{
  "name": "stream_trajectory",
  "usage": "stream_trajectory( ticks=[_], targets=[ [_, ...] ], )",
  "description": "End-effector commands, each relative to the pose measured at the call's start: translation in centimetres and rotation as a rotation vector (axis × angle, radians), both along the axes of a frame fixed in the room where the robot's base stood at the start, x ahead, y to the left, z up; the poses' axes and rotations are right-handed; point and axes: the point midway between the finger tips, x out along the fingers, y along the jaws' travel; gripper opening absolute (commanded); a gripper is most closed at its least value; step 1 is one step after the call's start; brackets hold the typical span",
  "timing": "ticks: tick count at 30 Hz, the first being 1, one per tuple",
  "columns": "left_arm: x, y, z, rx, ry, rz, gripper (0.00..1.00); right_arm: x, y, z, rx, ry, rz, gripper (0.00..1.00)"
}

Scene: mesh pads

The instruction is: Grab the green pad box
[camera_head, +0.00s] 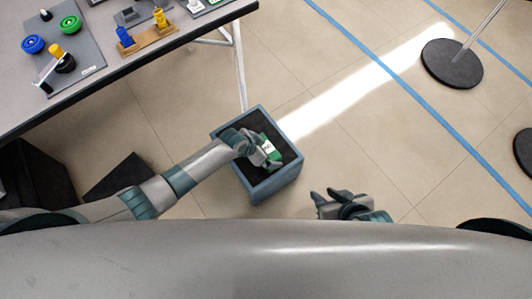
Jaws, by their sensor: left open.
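The green pad box (271,145), with a white label patch, shows inside the blue-grey bin (291,178) on the floor. My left gripper (268,160) reaches over the bin from the left, and its fingers are right at the green box. It is open; the fingers and wrist hide part of the box, and I cannot tell whether they touch it. My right gripper (324,194) is open and empty, right of the bin and well apart from the box.
A grey table (110,60) at the upper left bears a board with coloured knobs and a wooden stand with yellow and blue parts. Its white leg (239,70) stands behind the bin. A round black base (452,68) with a pole stands at the upper right.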

Motion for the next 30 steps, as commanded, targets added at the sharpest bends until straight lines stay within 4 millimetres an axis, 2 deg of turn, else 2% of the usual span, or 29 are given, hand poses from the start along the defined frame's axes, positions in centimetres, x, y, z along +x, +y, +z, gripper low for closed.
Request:
stream_trajectory(
  ticks=[13, 14, 18, 30],
  targets=[
    [0.01, 0.02, -0.01, 0.001, -0.001, 0.0, 1.0, -0.2, -0.09, -0.01, -0.003, 0.003, 0.005, 0.31],
    [0.01, 0.02, -0.01, 0.0, 0.0, -0.001, 0.95, -0.2, -0.09, -0.02, -0.003, 0.003, 0.005, 0.31],
    [0.02, 0.03, 0.0, 0.001, -0.001, 0.0, 0.62, -0.23, -0.1, -0.02, -0.004, 0.004, 0.005, 0.31],
    [0.09, 0.0, 0.67, -0.001, -0.002, 0.0, 0.62, -0.38, -0.18, 0.11, -0.007, 0.012, 0.004, 0.31]
  ],
)
